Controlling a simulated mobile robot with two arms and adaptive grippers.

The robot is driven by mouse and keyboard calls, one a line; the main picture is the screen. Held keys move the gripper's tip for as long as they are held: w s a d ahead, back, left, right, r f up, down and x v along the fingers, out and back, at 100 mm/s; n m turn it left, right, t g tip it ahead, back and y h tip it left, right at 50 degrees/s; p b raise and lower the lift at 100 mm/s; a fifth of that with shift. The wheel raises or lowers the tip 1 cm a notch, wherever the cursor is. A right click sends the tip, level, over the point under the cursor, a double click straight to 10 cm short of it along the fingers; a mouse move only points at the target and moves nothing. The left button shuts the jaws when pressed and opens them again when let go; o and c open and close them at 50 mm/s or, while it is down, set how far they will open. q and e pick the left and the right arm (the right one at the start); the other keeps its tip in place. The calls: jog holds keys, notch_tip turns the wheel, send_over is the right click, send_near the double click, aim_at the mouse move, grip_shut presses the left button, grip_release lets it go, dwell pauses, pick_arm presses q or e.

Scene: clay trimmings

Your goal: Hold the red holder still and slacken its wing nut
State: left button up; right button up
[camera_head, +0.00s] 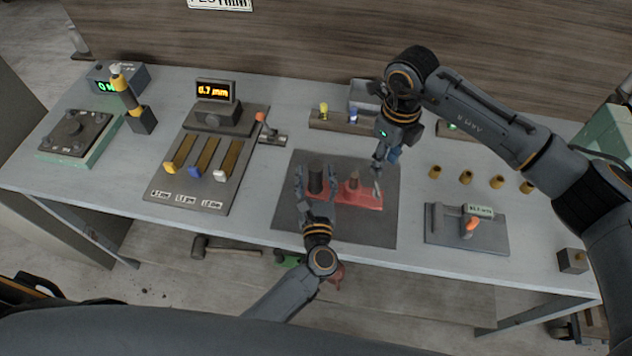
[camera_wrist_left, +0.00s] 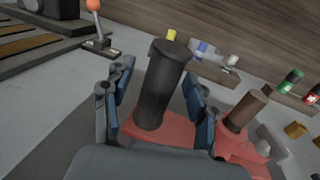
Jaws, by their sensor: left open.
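The red holder (camera_head: 361,196) lies on a dark mat in the head view, with a black cylinder (camera_head: 316,178) and a smaller brown post (camera_head: 354,178) upright on it. The left wrist view also shows the red holder (camera_wrist_left: 232,148), black cylinder (camera_wrist_left: 158,92) and brown post (camera_wrist_left: 245,112). My left gripper (camera_head: 317,174) is open, with its fingers on either side of the black cylinder; no grip shows. My right gripper (camera_head: 378,179) hangs over the holder's right end, fingers pointing down; its opening is unclear. A small grey piece (camera_wrist_left: 266,145) beside the post may be the wing nut.
The dark mat (camera_head: 372,232) has bare room in front of the holder. Left is a board with several slats (camera_head: 206,158); right is a grey plate with a display (camera_head: 450,232). A low rack (camera_head: 340,124) stands behind. Several brass-coloured pieces (camera_head: 466,178) stand at right.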

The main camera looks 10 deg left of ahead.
aim_at(378, 191)
pick_arm(q)
grip_shut()
pick_arm(e)
jog(key=shift+c, duration=0.7)
jog(key=f+m, duration=0.2)
jog(key=f, duration=0.1)
jog(key=f+m, duration=0.3)
jog(key=s+f+m, duration=0.1)
jog(key=f+m, duration=0.1)
jog(key=f, duration=0.1)
jog(key=shift+d+f+m, duration=0.1)
jog(key=shift+f+m, duration=0.2)
jog(key=shift+f, duration=0.1)
grip_shut()
